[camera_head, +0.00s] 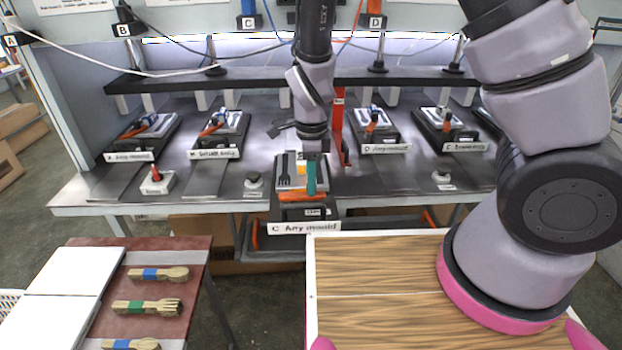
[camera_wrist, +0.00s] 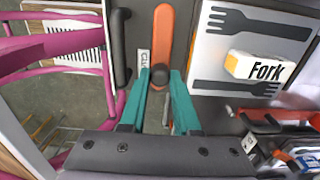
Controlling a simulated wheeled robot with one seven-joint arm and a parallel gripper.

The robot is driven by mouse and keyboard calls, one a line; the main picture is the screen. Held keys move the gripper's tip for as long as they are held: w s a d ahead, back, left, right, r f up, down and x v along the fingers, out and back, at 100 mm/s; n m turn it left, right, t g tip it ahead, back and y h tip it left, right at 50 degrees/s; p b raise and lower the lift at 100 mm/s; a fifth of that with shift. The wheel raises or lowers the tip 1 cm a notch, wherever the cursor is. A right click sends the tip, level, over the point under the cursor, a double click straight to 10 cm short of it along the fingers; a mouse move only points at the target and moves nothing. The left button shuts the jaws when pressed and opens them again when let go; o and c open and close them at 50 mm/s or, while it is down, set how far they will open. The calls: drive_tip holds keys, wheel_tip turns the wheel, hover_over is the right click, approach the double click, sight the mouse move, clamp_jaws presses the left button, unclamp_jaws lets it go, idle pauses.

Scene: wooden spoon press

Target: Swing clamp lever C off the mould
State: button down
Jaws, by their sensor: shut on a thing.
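Lever C (camera_head: 303,198) is an orange bar on the black base of station C, labelled "C Any mould" (camera_head: 304,227). In the wrist view the lever (camera_wrist: 166,38) lies alongside the mould plate's edge, not across its fork shapes. The grey mould plate (camera_head: 290,183) carries dark fork outlines and also shows in the wrist view (camera_wrist: 215,52). A white and yellow block marked "Fork" (camera_wrist: 262,67) sits on it. My gripper's teal fingers (camera_wrist: 160,82) are shut on the lever at its dark knob (camera_wrist: 159,74). The head view shows my gripper (camera_head: 311,190) above the lever's right part.
Other clamp stations A (camera_head: 131,156), B (camera_head: 216,153), D (camera_head: 386,148) and E (camera_head: 465,146) stand along the bench. A side table (camera_head: 195,257) with banded wooden cutlery is front left. A white-rimmed wood-grain panel (camera_head: 312,290) is front right.

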idle(0.3)
drive_tip(key=c, duration=0.6)
unclamp_jaws()
drive_tip(key=shift+c, duration=0.2)
drive_tip(key=shift+r, duration=0.1)
wheel_tip(320, 180, up, 11)
